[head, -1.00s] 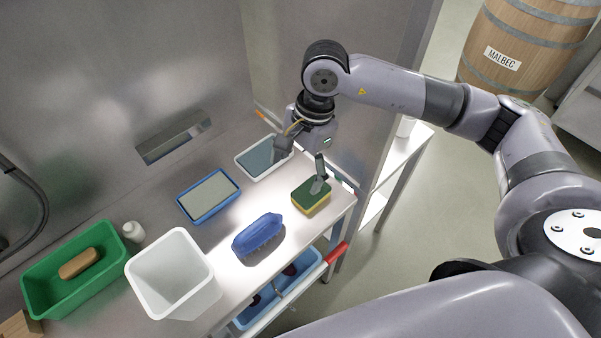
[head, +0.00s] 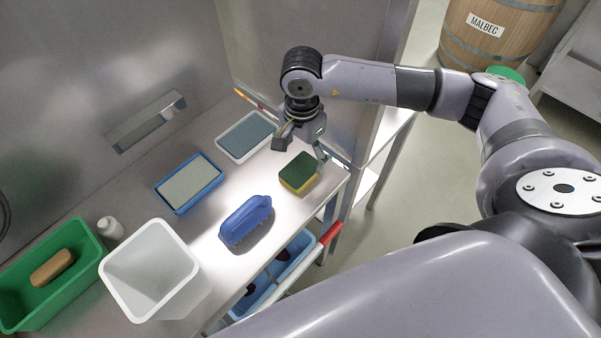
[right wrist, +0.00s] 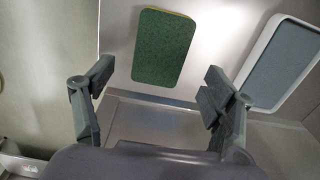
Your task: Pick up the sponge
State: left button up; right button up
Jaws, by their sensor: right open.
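The sponge (head: 298,173), green on top and yellow below, lies flat on the steel counter near its right end. My right gripper (head: 301,154) is open and empty at the sponge's far side, with one finger close to its right corner. In the right wrist view the sponge (right wrist: 162,47) lies ahead of the open fingers of my right gripper (right wrist: 158,78), roughly centred between them. I cannot tell whether a finger touches it. My left gripper is not in view.
A grey-filled white tray (head: 219,150) stands behind the sponge. A blue tray (head: 160,190), blue brush (head: 245,220), white bin (head: 150,275) and green tub (head: 30,310) stand to the left. A steel wall (head: 330,60) rises behind my gripper.

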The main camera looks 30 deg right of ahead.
aim_at(301, 169)
jog(key=f, duration=0.1)
jog(key=f+b, duration=0.1)
jog(key=f, duration=0.3)
jog(key=shift+s+a+f+b, duration=0.1)
jog(key=shift+a+b, duration=0.15)
jog(key=shift+b, duration=0.15)
jog(key=shift+c, duration=0.3)
jog(key=c, duration=0.8)
